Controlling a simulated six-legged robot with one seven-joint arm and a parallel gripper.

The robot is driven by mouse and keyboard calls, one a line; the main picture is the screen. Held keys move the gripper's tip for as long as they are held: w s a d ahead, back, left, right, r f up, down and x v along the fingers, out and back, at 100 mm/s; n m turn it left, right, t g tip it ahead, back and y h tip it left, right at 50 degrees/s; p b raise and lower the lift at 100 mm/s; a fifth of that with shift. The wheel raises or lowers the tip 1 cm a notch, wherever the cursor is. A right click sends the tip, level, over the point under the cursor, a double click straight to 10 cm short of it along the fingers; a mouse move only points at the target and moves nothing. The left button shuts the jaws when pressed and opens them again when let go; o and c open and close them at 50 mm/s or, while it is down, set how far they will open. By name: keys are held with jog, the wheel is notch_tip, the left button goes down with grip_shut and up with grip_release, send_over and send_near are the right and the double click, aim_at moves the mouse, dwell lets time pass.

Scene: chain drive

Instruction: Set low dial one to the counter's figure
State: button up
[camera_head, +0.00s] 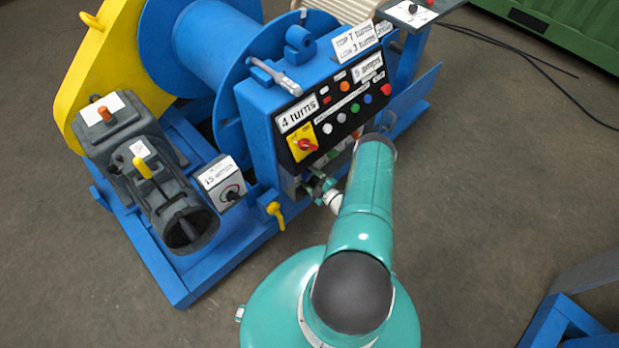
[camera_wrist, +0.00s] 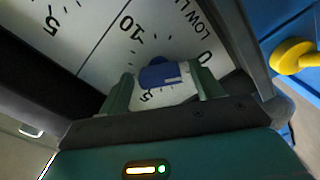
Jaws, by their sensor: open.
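In the wrist view the low dial's white plate (camera_wrist: 185,28) carries a scale with 0, 5 and 10 and partly cut-off text starting "LOW". Its blue knob (camera_wrist: 158,74) has a pale mark on its face, but the figure it points at is not clear. My gripper (camera_wrist: 164,88) is open, with one finger on each side of the knob; contact cannot be told. In the head view my wrist is beside the panel's lower edge, and the low dial is hidden there. A label reading "4 turns" (camera_head: 297,113) is on the control panel; whether it is the counter cannot be told.
A second dial plate (camera_wrist: 45,25) lies left of the low dial. A yellow handle (camera_wrist: 293,57) is at the right, close to my gripper. The panel has a red-and-yellow switch (camera_head: 304,145) and several buttons. A sign (camera_head: 357,40) reads "TOP 7 turns, LOW 3 turns".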

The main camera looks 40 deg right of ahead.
jog(key=c, duration=1)
jog(key=shift+m, duration=0.4)
jog(key=m, duration=1.4)
jog(key=shift+d, duration=0.1)
jog(key=shift+m, duration=2.5)
